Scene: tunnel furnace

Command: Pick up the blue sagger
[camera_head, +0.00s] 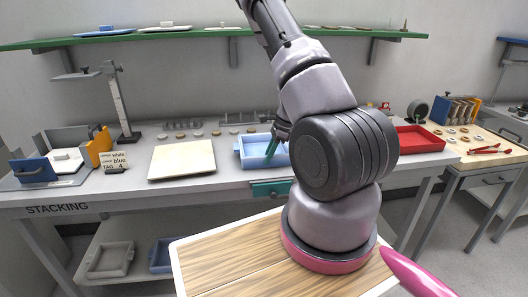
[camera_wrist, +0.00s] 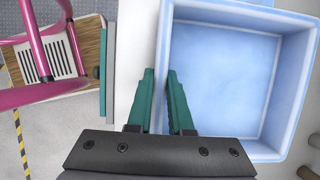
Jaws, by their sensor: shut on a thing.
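The blue sagger (camera_head: 254,160) is a light blue, square, open-topped tray at the middle of the bench, partly behind my arm. In the wrist view the blue sagger (camera_wrist: 225,75) fills the right half, and its inside looks empty. My gripper (camera_wrist: 160,76) has green fingers on either side of the sagger's left wall in that view and is shut on this wall. In the head view my gripper (camera_head: 275,143) is at the sagger's right part, mostly hidden by my arm. Whether the sagger's bottom touches the bench cannot be told.
A pale square board (camera_head: 182,160) lies left of the sagger, with a tag card (camera_head: 116,161) beyond it. A red tray (camera_head: 418,140) stands to the right. Small discs line the bench's back under a green shelf (camera_head: 150,33). Another blue tray (camera_head: 161,255) is on the lower shelf.

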